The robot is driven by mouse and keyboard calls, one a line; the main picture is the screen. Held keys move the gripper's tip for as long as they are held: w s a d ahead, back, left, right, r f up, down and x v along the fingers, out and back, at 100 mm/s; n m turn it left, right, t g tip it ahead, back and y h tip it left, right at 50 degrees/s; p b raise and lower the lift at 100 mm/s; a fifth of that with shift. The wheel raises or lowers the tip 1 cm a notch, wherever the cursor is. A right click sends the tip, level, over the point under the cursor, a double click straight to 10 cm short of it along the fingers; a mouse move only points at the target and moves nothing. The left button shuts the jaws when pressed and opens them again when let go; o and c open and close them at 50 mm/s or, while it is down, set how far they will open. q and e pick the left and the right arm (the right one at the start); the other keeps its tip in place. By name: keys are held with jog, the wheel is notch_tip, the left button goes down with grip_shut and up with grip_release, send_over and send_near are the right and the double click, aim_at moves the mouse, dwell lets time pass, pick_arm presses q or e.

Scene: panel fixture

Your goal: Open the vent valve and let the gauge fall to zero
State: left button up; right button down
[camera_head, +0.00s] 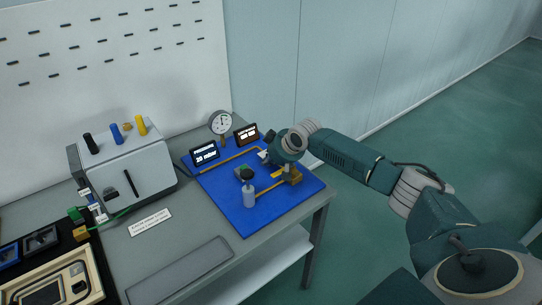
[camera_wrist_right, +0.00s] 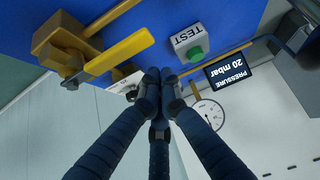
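The vent valve (camera_wrist_right: 68,45) is a brass body with a yellow lever (camera_wrist_right: 122,56) in the right wrist view. In the head view the brass valve (camera_head: 294,177) sits at the right of the blue panel (camera_head: 240,222). My right gripper (camera_wrist_right: 160,74) has its dark blue fingertips together, with nothing visible between them. They are beside the lever's free end, and a small gap shows in the picture. In the head view my right gripper (camera_head: 268,157) is low over the panel. The round gauge (camera_head: 221,123) stands at the back. The pressure display (camera_wrist_right: 229,68) reads 20 mbar. My left gripper is not in view.
A green TEST button (camera_wrist_right: 196,54) is close to my right fingertips. A silver cylinder with a black knob (camera_head: 249,196) stands on the panel. A second display (camera_head: 246,133) is at the back.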

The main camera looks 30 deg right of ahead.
jog(key=s, duration=0.1)
jog(key=s+p, duration=0.1)
jog(key=shift+s+d+r, duration=0.2)
jog(key=shift+s+d, duration=0.1)
jog(key=shift+s, duration=0.6)
jog(key=shift+a+f, duration=0.1)
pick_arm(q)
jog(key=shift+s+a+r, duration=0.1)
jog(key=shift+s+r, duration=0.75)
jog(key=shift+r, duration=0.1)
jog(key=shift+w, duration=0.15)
